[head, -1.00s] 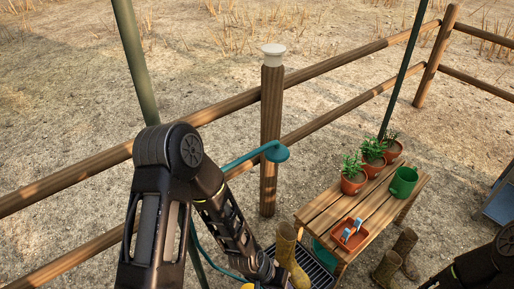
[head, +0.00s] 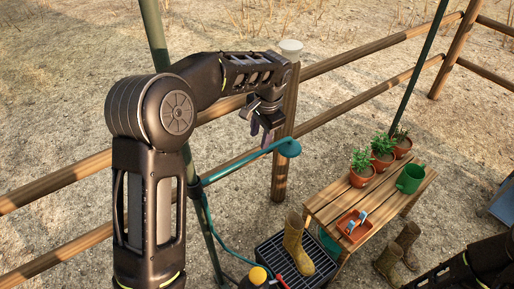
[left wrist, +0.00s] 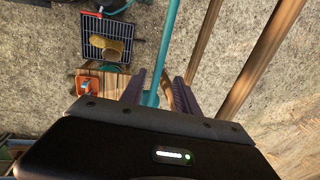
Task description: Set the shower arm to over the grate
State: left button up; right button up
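The teal shower arm (head: 235,166) reaches right from a green pole and ends in a round shower head (head: 288,147) near a wooden post. The dark grate (head: 318,262) lies on the ground to the lower right, with a boot standing on it. My left gripper (head: 267,132) points down at the arm near its head end. In the left wrist view the shower arm (left wrist: 171,45) runs between the two parted fingers (left wrist: 158,92); whether they touch it cannot be told. The grate (left wrist: 97,45) shows there at upper left. My right gripper is out of view; part of my right arm shows.
A wooden bench (head: 330,207) holds potted plants, a green can (head: 411,178) and an orange tray (head: 354,226). A boot (head: 294,245) stands on the grate; another pair (head: 398,250) stands beside the bench. A rail fence runs behind the shower arm.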

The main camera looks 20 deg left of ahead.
aim_at(257, 154)
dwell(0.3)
pick_arm(q)
jog(key=shift+w+a+f+p, duration=0.1)
jog(key=shift+a+f+p, duration=0.15)
jog(key=shift+f, duration=1.05)
jog(key=shift+w+a+f+p, duration=0.1)
jog(key=shift+a+f+p, duration=0.1)
jog(key=shift+f, duration=1.05)
jog(key=shift+w+a+f+p, duration=0.15)
jog(key=shift+a+f, duration=0.1)
jog(key=shift+f, duration=1.05)
jog(key=shift+c, duration=0.4)
grip_shut()
